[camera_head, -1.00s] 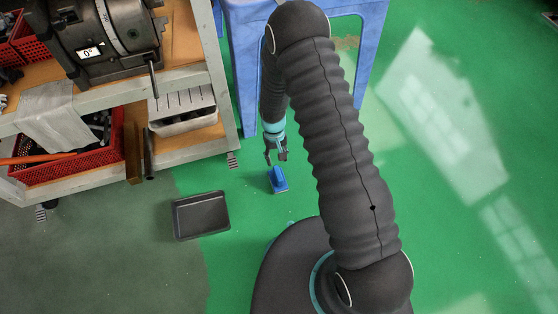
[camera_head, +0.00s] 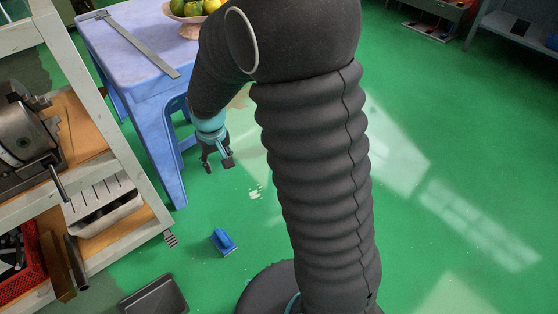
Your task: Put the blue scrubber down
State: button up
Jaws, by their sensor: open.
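The blue scrubber (camera_head: 223,241) lies on the green floor, in front of the blue table and to the right of the tooling cart. Its blue body faces up, with a paler edge at its base. My gripper (camera_head: 218,164) is open and empty, fingers pointing down. It is above and behind the scrubber in the picture, clearly apart from it. No part of the scrubber is hidden.
A blue table (camera_head: 131,51) with a metal ruler and a fruit bowl (camera_head: 190,27) stands behind my gripper. The tooling cart (camera_head: 137,211) is at the left. A dark tray (camera_head: 155,298) lies on the floor at the lower left.

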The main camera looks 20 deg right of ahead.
jog(key=s+d+r+m+t, duration=0.1)
jog(key=s+d+r, duration=0.2)
jog(key=s+r, duration=0.3)
jog(key=s+d+r+t, duration=0.1)
jog(key=s+d+r, duration=0.2)
jog(key=s+r, duration=0.35)
jog(key=s+d+r+m+t, duration=0.1)
jog(key=s+d+r+t, duration=0.1)
jog(key=s+r, duration=0.4)
jog(key=s, duration=0.3)
jog(key=shift+s+d+r, duration=0.3)
jog(key=shift+s, duration=0.05)
notch_tip(320, 180, up, 2)
jog(key=shift+r+p, duration=0.1)
jog(key=shift+p, duration=1)
